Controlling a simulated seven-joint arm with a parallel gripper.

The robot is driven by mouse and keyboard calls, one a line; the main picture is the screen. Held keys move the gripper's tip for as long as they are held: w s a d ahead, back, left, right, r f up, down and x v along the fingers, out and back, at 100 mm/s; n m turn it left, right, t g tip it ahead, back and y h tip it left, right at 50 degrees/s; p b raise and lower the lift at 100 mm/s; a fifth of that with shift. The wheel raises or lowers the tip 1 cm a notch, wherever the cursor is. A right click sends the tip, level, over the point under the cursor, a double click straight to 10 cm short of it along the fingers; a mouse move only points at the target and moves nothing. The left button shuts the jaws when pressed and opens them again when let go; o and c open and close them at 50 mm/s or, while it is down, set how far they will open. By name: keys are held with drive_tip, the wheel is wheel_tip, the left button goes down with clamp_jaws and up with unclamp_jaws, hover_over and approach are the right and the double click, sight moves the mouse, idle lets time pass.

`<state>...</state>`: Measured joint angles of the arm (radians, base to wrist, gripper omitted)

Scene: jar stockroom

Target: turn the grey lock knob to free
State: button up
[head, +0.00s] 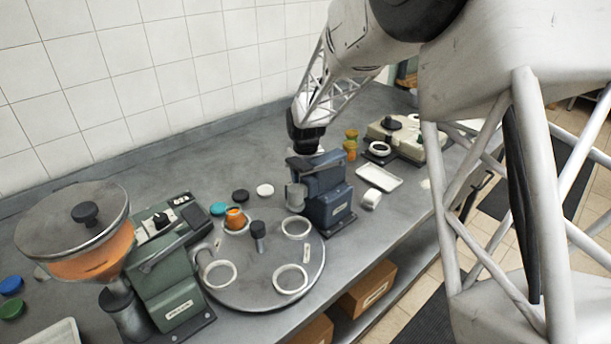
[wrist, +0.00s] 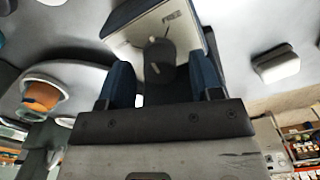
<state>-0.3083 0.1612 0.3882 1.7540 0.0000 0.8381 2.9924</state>
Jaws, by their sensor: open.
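The grey lock knob (wrist: 159,58) shows in the wrist view as a short dark grey cylinder on a pale plate. A small label that seems to read FREE is near the plate's far edge. The plate is on top of the blue machine (head: 328,192), behind the turntable's right edge in the head view. My gripper (head: 306,149) is open, just above this machine. In the wrist view the knob is ahead of the palm, roughly centred; I see no contact. In the head view the knob is hidden.
The round grey turntable (head: 240,291) has several white rings and an orange jar (head: 236,219). A green machine with a hopper (head: 88,235) stands left. A white tray (head: 379,177) and a beige device (head: 410,136) are right. Loose lids lie near the wall.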

drive_tip(key=shift+r, duration=0.1)
drive_tip(key=shift+r, duration=3.8)
drive_tip(key=n, duration=0.3)
drive_tip(key=shift+w+f+n+g, duration=0.2)
drive_tip(key=shift+n+g, duration=0.1)
drive_tip(key=shift+n, duration=0.1)
drive_tip(key=n, duration=0.5)
drive_tip(key=shift+w+f+g, duration=0.1)
drive_tip(key=shift+w+g, duration=0.2)
drive_tip(key=n, duration=0.4)
drive_tip(key=shift+w+f+g, duration=0.1)
drive_tip(key=shift+w+g, duration=0.1)
drive_tip(key=shift+g, duration=0.1)
drive_tip(key=n+g, duration=0.1)
drive_tip(key=n, duration=0.5)
drive_tip(key=w+n+g, duration=0.1)
drive_tip(key=n, duration=0.5)
drive_tip(key=w+n, duration=0.1)
drive_tip(key=n, duration=0.5)
drive_tip(key=shift+a+f+n+g, duration=0.15)
drive_tip(key=shift+f+n+g, duration=0.15)
drive_tip(key=shift+n+g, duration=0.1)
